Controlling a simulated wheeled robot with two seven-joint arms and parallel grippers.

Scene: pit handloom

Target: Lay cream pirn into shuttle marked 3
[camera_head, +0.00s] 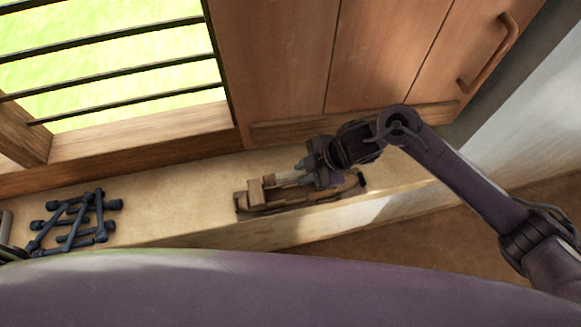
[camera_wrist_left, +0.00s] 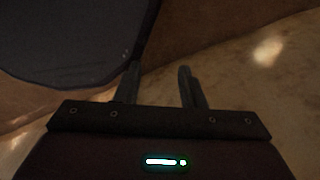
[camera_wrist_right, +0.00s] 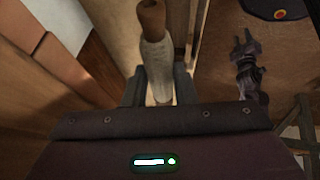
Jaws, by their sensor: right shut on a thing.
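The cream pirn (camera_wrist_right: 156,68), with a brown wooden end, is between my right fingers (camera_wrist_right: 157,88) in the right wrist view. My right gripper (camera_head: 316,168) is shut on it and hangs over the wooden shuttle (camera_head: 284,200) in the head view. There the pirn (camera_head: 290,179) shows only in part beside the gripper, above or along the shuttle; I cannot tell whether they touch. No number is readable on the shuttle. My left gripper (camera_wrist_left: 160,84) shows in the left wrist view, its fingers apart with nothing between them.
Several dark blue-grey pirn-like pieces (camera_head: 72,222) lie crossed in a pile on the pale ledge (camera_head: 180,210) at left. A wooden cabinet (camera_head: 335,60) and a barred window (camera_head: 110,60) rise behind the ledge. The ledge between pile and shuttle is clear.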

